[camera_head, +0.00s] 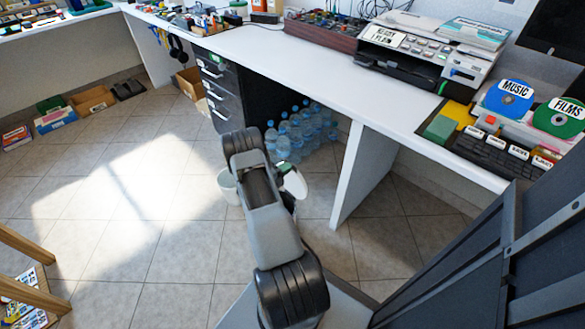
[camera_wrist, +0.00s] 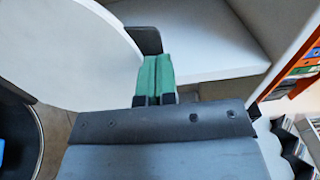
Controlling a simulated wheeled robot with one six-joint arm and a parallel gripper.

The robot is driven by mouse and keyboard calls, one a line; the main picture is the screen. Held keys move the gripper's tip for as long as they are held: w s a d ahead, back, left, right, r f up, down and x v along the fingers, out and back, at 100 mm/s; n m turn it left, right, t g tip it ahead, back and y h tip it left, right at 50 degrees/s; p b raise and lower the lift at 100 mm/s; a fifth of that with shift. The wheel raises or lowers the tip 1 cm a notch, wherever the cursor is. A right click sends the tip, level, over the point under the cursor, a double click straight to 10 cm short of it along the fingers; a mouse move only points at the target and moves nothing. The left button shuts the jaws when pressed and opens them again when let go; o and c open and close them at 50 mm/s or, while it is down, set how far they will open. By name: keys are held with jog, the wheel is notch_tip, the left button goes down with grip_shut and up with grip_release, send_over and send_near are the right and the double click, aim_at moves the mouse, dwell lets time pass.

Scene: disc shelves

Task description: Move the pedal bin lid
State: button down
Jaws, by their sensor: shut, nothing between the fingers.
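The white pedal bin (camera_head: 228,187) stands on the tiled floor, partly hidden behind my arm in the head view. Its white round lid (camera_head: 296,183) shows to the right of my arm, tilted up. In the wrist view the lid (camera_wrist: 65,45) fills the upper left as a large pale disc. The bin's dark round opening (camera_wrist: 22,125) is at the lower left, with something blue inside. My gripper (camera_wrist: 155,62) has its green fingers together and empty, right beside the lid's edge. I cannot tell whether they touch it.
A long white desk (camera_head: 290,62) runs behind, with a dark drawer unit (camera_head: 222,85) and a white support panel (camera_head: 361,170) below. Water bottles (camera_head: 300,130) stand under it. A dark shelf unit (camera_head: 500,260) is at the lower right. The floor at left is mostly clear.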

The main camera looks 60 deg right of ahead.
jog(key=shift+a, duration=0.1)
jog(key=p+v, duration=0.2)
jog(key=v, duration=1.2)
jog(key=shift+p, duration=0.4)
jog(key=shift+r, duration=0.1)
jog(key=s+a+r+m+g+y+p, duration=0.1)
jog(key=a+r+m+y+p, duration=0.3)
jog(key=r, duration=0.6)
jog(key=a+r+m+y+p, duration=0.1)
jog(key=r+m+p, duration=0.5)
jog(key=r, duration=0.4)
jog(key=s+a+r+m+g+y+p, duration=0.1)
jog(key=a+r+m+y+p, duration=0.2)
jog(key=r+m, duration=0.5)
jog(key=s+a+r+m+t+y+p, duration=0.2)
jog(key=a+r+m+p, duration=0.3)
jog(key=r, duration=0.5)
jog(key=s+a+r+m+t+y+p, duration=0.3)
jog(key=a+r+m+t+y+p, duration=0.1)
jog(key=a+r, duration=0.4)
jog(key=s+a+r+m+t+y+p, duration=0.2)
jog(key=a+r+m+p, duration=0.4)
jog(key=r, duration=0.6)
jog(key=shift+s+a+r+t+y+p, duration=0.3)
jog(key=shift+s+r+t+y, duration=0.1)
jog(key=shift+t+y, duration=0.6)
jog(key=shift+d, duration=0.2)
